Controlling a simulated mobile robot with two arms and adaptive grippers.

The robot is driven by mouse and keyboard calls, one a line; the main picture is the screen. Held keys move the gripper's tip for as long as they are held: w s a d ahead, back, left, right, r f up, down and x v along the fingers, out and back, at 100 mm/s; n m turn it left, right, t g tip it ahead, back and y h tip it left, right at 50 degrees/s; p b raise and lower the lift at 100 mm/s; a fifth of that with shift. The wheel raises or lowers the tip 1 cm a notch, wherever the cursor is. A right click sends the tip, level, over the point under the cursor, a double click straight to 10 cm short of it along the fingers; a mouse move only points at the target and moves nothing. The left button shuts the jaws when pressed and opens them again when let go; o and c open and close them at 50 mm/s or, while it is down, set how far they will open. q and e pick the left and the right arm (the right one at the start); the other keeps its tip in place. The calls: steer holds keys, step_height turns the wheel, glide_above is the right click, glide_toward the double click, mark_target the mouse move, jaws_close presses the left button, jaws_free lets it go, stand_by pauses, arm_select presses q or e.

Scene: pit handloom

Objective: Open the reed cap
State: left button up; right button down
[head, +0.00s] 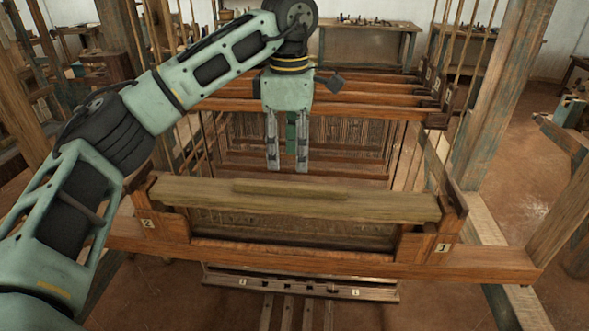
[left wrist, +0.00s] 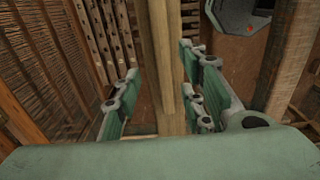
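The reed cap (head: 390,204) is a long, pale wooden beam lying level across the top of the reed frame. A narrower raised strip (head: 290,189) runs along its middle. My left gripper (head: 288,168) points down with its fingers apart and empty, just above and behind the strip in the head view. In the left wrist view its open fingers (left wrist: 160,95) appear on either side of the wooden beam (left wrist: 158,45), with no clear contact. My right gripper is not in view.
Upright posts marked 2 (head: 147,223) and 1 (head: 443,247) flank the cap's ends. Harness bars (head: 370,97) cross behind my gripper. A lower beam (head: 300,290) with treadles lies in front, below. A workbench with tools (head: 370,28) stands at the back.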

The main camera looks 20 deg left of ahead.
mark_target(290, 184)
arm_select(q)
steer(key=f+p, duration=0.1)
steer(key=f, duration=0.6)
steer(key=shift+s+f, duration=0.15)
steer(key=shift+s, duration=0.05)
steer(key=shift+c, duration=0.2)
jaws_close()
steer(key=shift+p, duration=0.3)
